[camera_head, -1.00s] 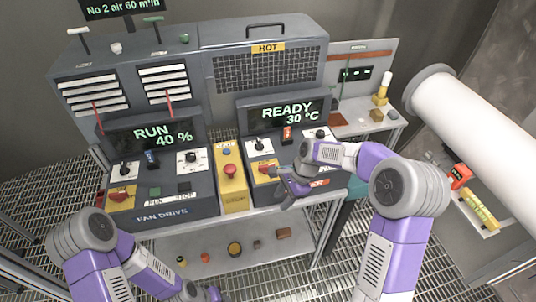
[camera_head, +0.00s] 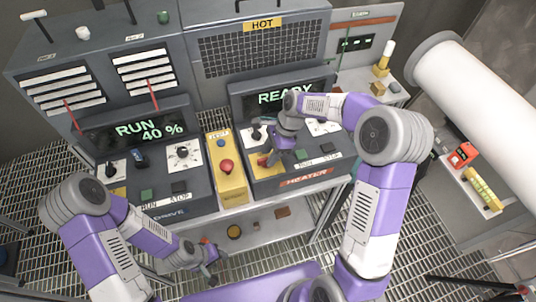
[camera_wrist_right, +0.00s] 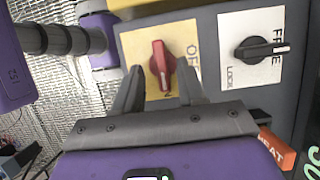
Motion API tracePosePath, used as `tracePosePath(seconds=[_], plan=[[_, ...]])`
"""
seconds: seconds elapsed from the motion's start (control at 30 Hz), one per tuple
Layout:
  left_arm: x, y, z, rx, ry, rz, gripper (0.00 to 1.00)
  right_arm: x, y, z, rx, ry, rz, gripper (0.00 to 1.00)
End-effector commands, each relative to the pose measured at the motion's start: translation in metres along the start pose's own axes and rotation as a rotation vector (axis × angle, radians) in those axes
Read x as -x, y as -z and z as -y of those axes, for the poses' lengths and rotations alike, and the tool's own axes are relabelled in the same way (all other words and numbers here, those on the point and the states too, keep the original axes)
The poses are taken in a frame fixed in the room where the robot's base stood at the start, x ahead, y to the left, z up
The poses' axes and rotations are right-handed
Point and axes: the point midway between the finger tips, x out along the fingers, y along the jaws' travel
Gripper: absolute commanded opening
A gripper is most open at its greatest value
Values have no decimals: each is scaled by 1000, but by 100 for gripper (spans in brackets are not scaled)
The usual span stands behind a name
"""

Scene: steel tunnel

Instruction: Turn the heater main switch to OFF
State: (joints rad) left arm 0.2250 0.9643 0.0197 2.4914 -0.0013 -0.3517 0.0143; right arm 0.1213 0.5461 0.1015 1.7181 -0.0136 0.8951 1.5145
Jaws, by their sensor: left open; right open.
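The heater main switch is a red rotary knob on a yellow plate, at the left of the heater console (camera_head: 306,181). In the right wrist view the red knob (camera_wrist_right: 160,66) stands between and just beyond the fingertips of my right gripper (camera_wrist_right: 158,80), which is open. Its grip bar runs roughly up and down in that picture, and a partly visible "OF…" label is beside it. In the head view my right gripper (camera_head: 270,159) is over the yellow plate and hides most of the knob. My left gripper (camera_head: 211,273) is open and empty, low in front of the consoles.
A FREE/LOCK selector (camera_wrist_right: 262,48) is close beside the red knob. A yellow box with a red button (camera_head: 227,167) stands left of the heater console. The fan drive console (camera_head: 180,200) is further left. A large white pipe (camera_head: 480,115) is at the right.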

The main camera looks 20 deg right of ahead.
Motion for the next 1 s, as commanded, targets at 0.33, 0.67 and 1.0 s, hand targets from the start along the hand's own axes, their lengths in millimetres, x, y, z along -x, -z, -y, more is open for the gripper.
tracePosePath(seconds=[0.33,0.67,1.0], plan=[[0,0,0,0,0,-1,43,-17,0,0,1,2,0,40],[0,0,0,0,0,-1,43,-17,0,0,1,1,0,8],[1,0,0,0,0,-1,43,-17,0,0,8,-3,0,0]])
